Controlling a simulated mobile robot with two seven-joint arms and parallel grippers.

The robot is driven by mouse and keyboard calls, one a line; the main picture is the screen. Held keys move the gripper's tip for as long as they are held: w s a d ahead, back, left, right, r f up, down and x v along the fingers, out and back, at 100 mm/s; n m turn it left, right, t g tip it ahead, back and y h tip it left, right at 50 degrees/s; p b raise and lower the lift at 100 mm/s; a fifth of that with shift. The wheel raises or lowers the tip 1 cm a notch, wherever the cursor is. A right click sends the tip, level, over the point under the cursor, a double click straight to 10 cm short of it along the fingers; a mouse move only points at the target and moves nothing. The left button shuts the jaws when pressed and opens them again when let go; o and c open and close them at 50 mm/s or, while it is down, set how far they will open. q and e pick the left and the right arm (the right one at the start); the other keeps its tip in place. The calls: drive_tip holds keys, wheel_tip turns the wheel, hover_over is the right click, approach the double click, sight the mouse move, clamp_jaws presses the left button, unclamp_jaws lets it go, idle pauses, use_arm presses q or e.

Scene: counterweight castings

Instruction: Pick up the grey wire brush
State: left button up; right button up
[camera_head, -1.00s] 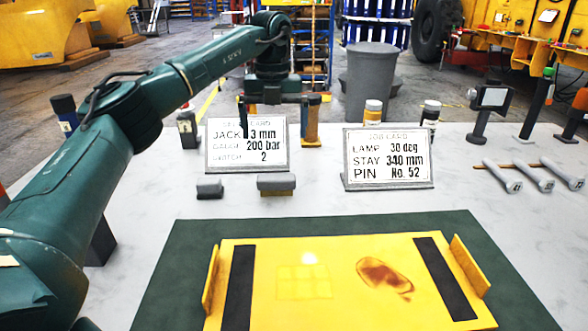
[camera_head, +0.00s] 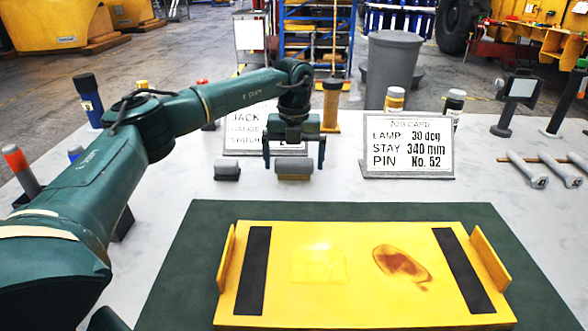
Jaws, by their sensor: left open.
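The grey wire brush (camera_head: 294,165), a grey block with a tan lower edge, lies on the light table in front of the left card. My left gripper (camera_head: 294,159) is open and points down at it, with one finger on each side in the picture. Whether the fingers touch it cannot be told. A smaller, darker grey block (camera_head: 227,170) lies to its left. My right gripper is not in view.
A yellow plate (camera_head: 355,270) with black strips and a brown stain lies on a dark green mat (camera_head: 190,250) in front. The job card (camera_head: 408,146) stands to the right, and the left card (camera_head: 235,140) is partly hidden by my arm.

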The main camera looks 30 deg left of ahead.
sight(294, 160)
use_arm(q)
drive_tip(key=shift+f, duration=0.4)
drive_tip(key=c, duration=0.9)
drive_tip(key=shift+r, duration=0.2)
wheel_tip(294, 160, up, 10)
drive_tip(key=shift+f+p, duration=0.1)
drive_tip(key=shift+p, duration=0.3)
